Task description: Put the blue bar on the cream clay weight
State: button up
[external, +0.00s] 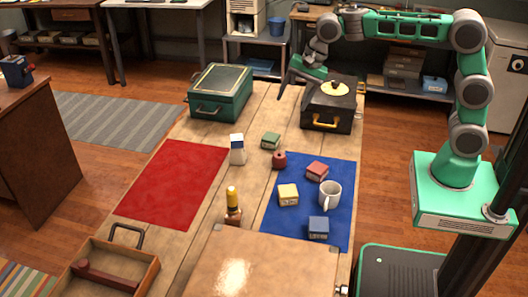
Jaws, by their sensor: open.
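The blue bar (318,228) lies on the near right part of the blue mat (268,222). A cream block (288,195) with a pale yellow tone sits on the same mat, up and left of the blue bar and apart from it; I cannot tell for sure that it is the clay weight. A small dark red knobbed piece (279,160) stands near the mat's far edge. My gripper (284,90) is open and appears empty, high over the far part of the table, left of the black case and far from the blue bar.
A white mug (330,193) stands close to the blue bar. A green case (221,92) and black case (330,107) are behind. The red mat (175,183) is clear.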

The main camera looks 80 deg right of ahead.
jog(key=s+f+n, duration=0.3)
jog(key=s+n, duration=0.5)
jog(key=s, duration=0.4)
jog(key=s+a+f+n+h, duration=0.1)
jog(key=s+f+n, duration=0.1)
jog(key=s+n, duration=0.7)
jog(key=s, duration=0.4)
jog(key=shift+a+f, duration=0.25)
jog(key=shift+f, duration=0.15)
